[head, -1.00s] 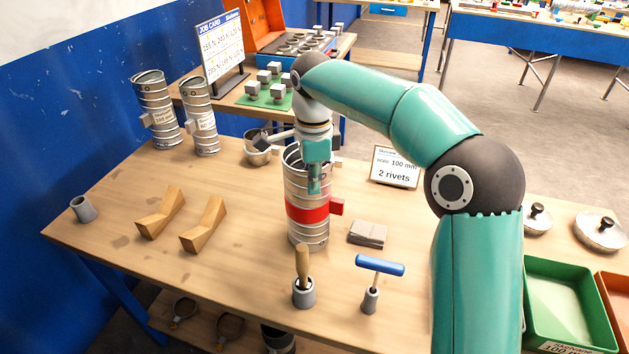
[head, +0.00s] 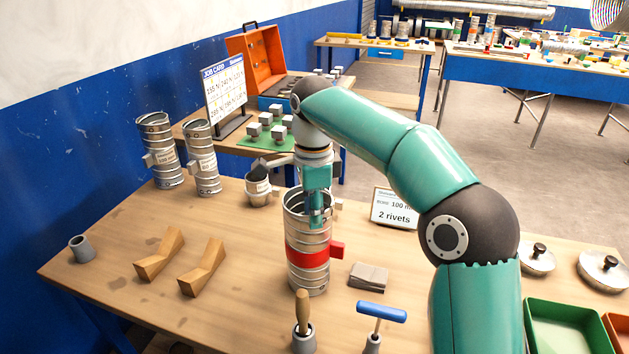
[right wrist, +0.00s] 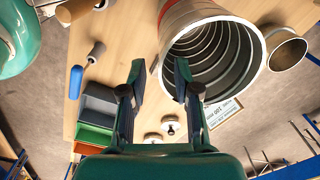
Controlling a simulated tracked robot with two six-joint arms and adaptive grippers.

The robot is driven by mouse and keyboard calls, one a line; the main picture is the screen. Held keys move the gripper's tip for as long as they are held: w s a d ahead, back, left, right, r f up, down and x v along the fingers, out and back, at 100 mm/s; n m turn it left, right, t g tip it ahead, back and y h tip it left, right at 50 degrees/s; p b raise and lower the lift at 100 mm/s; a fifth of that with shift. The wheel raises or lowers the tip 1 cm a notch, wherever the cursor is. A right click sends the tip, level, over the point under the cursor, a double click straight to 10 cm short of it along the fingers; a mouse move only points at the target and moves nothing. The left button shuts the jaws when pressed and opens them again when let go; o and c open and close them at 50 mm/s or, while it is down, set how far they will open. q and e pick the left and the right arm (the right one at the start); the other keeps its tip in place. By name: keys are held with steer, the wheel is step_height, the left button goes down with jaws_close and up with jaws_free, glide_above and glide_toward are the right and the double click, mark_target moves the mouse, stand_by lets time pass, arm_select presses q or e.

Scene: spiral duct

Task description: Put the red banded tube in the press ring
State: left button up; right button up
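The red banded tube (head: 307,257) is a ribbed metal cylinder with a red band and a red block on its side. It stands upright on the wooden table. My right gripper (head: 316,218) is at its top rim. In the right wrist view, the two fingers of the right gripper (right wrist: 158,80) are apart beside the open mouth of the tube (right wrist: 212,50), one overlapping the opening and one outside. I cannot tell whether they touch the wall. My left gripper is not in view. I cannot identify the press ring for certain.
A short metal cup (head: 258,192) stands behind the tube. Two wooden cradles (head: 160,255) lie to the left. A wooden-handled tool (head: 303,312), a blue T-handle (head: 381,311) and grey plates (head: 368,276) stand or lie near the tube. A sign (head: 394,207) stands behind right.

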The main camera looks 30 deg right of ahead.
mark_target(331, 215)
step_height(331, 215, up, 7)
steer(key=shift+f+p, duration=0.1)
steer(key=shift+p, duration=0.75)
steer(key=shift+o, duration=0.4)
steer(key=shift+r, duration=0.6)
steer(key=n, duration=0.4)
steer(key=shift+d+r, duration=0.2)
steer(key=shift+d, duration=0.05)
steer(key=d+r+n+t+h+p, duration=0.1)
steer(key=d+r+n, duration=0.2)
steer(key=n, duration=0.5)
steer(key=f+b, duration=0.1)
steer(key=f, duration=0.2)
steer(key=d+f+b, duration=0.1)
steer(key=f, duration=0.3)
steer(key=w+f+b, duration=0.1)
steer(key=f, duration=0.2)
steer(key=shift+d+f, duration=0.15)
steer(key=shift+f, duration=0.1)
steer(key=shift+w+d+f, duration=0.15)
steer(key=shift+f, duration=1.3)
steer(key=shift+w+d+f, duration=0.1)
steer(key=shift+f, duration=1.35)
jaws_close()
steer(key=shift+r, duration=0.1)
